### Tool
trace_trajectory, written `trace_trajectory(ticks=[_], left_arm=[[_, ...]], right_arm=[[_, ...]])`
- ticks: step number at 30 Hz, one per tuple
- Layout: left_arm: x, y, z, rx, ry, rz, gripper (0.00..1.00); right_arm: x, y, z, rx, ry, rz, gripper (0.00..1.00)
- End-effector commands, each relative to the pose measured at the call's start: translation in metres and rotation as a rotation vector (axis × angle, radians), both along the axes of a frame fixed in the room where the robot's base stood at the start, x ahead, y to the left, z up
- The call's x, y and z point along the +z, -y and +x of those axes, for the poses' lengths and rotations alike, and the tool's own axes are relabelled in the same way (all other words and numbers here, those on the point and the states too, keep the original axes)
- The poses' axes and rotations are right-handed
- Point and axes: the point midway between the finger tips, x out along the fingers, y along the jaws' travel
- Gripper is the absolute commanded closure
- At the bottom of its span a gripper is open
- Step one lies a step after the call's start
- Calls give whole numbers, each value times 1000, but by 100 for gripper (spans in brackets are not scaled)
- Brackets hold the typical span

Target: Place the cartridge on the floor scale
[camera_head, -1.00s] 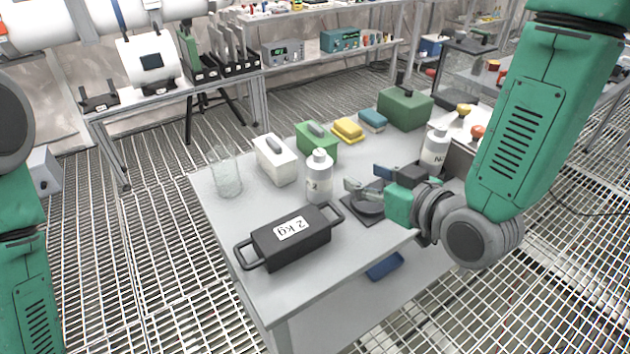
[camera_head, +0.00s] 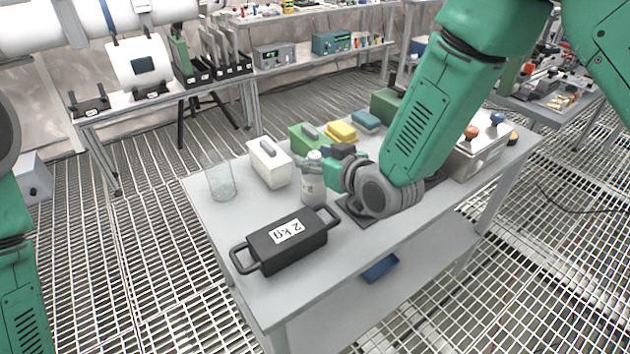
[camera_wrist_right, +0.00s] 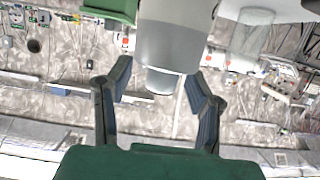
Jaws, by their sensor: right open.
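No object is clearly marked as the cartridge, and I cannot identify a floor scale for sure. In the right wrist view the open fingers (camera_wrist_right: 160,92) are on either side of the bottle's cap end (camera_wrist_right: 172,50), which appears upside down; contact cannot be told. A dark flat plate (camera_head: 352,214) lies mostly hidden under my right wrist. My left gripper is out of view.
On the table (camera_head: 222,248) are a black 2 kg weight (camera_head: 262,249), a glass beaker (camera_head: 219,178), a white handled box (camera_head: 270,166), a green one (camera_head: 298,139), and yellow (camera_head: 341,132) and blue blocks (camera_head: 366,121). A blue tray (camera_head: 380,268) lies below.

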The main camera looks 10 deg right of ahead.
Motion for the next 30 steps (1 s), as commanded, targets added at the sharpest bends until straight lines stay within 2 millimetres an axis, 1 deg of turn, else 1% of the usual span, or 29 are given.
trace_trajectory(ticks=[7,8,9,11,12,23,26,30], left_arm=[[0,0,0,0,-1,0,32],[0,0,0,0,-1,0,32],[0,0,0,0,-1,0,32],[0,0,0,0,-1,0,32],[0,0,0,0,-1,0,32],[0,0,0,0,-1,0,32],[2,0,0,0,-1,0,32],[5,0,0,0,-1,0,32]], right_arm=[[-1,0,2,0,0,1,53],[-1,0,2,0,0,1,56],[-1,1,2,-1,-1,2,70],[-1,1,2,-1,-1,2,92],[-1,2,2,-1,-1,3,100],[3,1,3,-1,3,1,100],[14,1,3,-1,5,2,100],[42,1,3,-2,8,2,100]])
